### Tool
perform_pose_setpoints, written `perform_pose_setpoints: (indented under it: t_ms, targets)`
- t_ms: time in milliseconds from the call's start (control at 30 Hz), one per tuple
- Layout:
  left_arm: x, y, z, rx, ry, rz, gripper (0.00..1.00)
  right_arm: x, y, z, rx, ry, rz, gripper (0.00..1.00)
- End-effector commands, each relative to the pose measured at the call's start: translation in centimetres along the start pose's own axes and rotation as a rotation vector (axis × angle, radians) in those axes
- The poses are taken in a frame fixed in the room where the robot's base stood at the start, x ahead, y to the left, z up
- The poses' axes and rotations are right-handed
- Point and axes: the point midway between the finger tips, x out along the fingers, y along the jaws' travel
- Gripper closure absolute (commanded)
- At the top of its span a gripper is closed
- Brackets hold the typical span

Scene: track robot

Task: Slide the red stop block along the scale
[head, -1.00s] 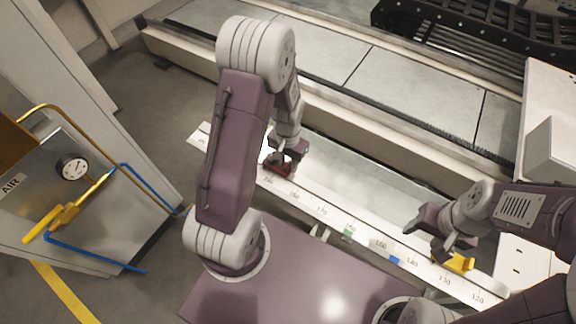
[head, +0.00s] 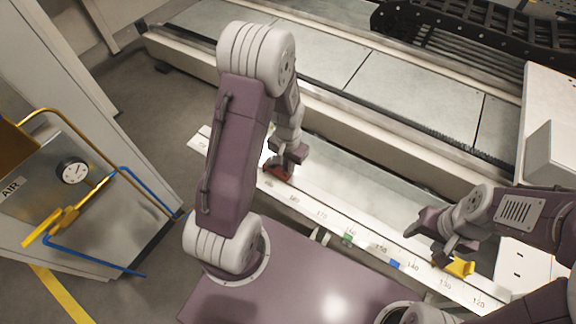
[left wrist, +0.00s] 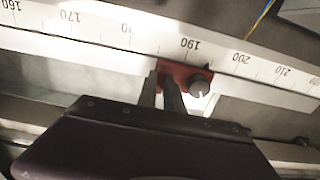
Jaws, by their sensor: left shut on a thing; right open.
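The red stop block (head: 278,173) sits on the white scale rail (head: 322,218) in the head view, toward the rail's far left end. My left gripper (head: 283,164) is shut on it. The fingers cover part of the block. My right gripper (head: 429,243) is open over the rail, close by a yellow block (head: 461,267).
A green marker (head: 348,239) and a blue marker (head: 394,263) are on the rail between the grippers. A steel cabinet with a gauge (head: 74,171) and blue hoses stands at the left. A long machine bed (head: 405,87) runs behind the rail.

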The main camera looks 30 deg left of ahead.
Motion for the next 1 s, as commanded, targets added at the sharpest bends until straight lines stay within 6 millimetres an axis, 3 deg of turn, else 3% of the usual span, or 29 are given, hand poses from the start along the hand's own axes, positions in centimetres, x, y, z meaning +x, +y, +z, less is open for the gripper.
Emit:
perform_pose_setpoints:
  t_ms: [867,1000]
  targets:
    - [0.0,0.0,0.0,0.0,0.0,0.0,1.0,0.0,0.0,0.0,0.0,0.0,0.0,0.47]
    - [-0.2,1.5,-0.1,0.006,-0.002,0.0,1.0,-0.7,0.0,-0.1,0.0,0.0,0.0,0.47]
